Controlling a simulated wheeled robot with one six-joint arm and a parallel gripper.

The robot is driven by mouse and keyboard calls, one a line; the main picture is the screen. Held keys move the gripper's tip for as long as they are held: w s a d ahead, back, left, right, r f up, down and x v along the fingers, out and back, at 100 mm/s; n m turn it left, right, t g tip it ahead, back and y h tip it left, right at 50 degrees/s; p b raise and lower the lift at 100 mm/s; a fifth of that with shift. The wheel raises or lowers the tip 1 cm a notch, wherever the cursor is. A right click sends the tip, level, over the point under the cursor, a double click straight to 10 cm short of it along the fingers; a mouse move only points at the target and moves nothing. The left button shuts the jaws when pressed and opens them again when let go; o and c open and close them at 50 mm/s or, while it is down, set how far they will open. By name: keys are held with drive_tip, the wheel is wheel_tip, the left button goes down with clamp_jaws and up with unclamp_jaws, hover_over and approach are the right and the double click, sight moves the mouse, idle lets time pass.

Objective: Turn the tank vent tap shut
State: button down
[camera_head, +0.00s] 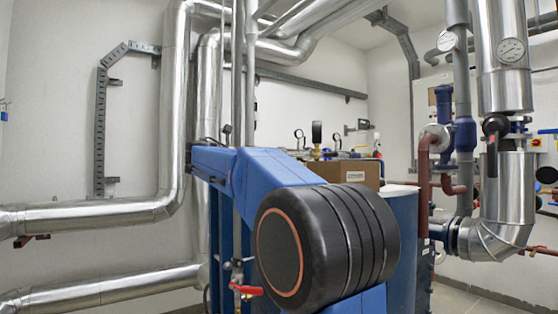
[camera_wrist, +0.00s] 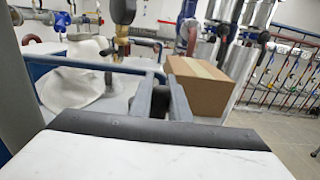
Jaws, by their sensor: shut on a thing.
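In the wrist view, the two blue-grey fingers of my gripper (camera_wrist: 163,92) point forward over the pale tank top (camera_wrist: 112,98). They are shut on a small dark thing (camera_wrist: 160,102) between them, which I take for the handle of the tank vent tap. The fingers hide most of it, so its angle cannot be told. A brass fitting (camera_wrist: 122,48) with a dark upper part stands just left of the fingers. In the head view my own arm hides the gripper and the tap. The blue tank (camera_head: 402,245) shows partly behind the arm.
A cardboard box (camera_wrist: 197,86) stands on the right of the tank top, close to the fingers; it also shows in the head view (camera_head: 345,172). A white rounded cover (camera_wrist: 75,88) lies on the left. Silver pipes (camera_head: 500,190) rise right of the tank.

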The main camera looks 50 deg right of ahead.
drive_tip(key=s+m, duration=0.1)
drive_tip(key=m, duration=0.2)
drive_tip(key=s+f+m, duration=0.1)
drive_tip(key=s+m, duration=0.1)
drive_tip(key=s+a+f+m, duration=0.1)
drive_tip(key=m, duration=0.2)
drive_tip(key=shift+s+m, duration=0.3)
drive_tip(key=shift+s, duration=0.1)
drive_tip(key=shift+s+a+f+m, duration=0.1)
drive_tip(key=shift+s+f+m, duration=0.25)
drive_tip(key=shift+f+m, duration=0.85)
drive_tip(key=shift+s+a+f+m, duration=0.1)
drive_tip(key=shift+s+f+m, duration=0.35)
drive_tip(key=shift+m, duration=1.5)
drive_tip(key=shift+s+a+f+m, duration=0.1)
drive_tip(key=shift+s+f+m, duration=0.1)
drive_tip(key=shift+f+m, duration=1.05)
drive_tip(key=shift+r+m, duration=0.2)
drive_tip(key=shift+m, duration=0.1)
drive_tip(key=c, duration=1.7)
unclamp_jaws()
drive_tip(key=shift+o, duration=0.2)
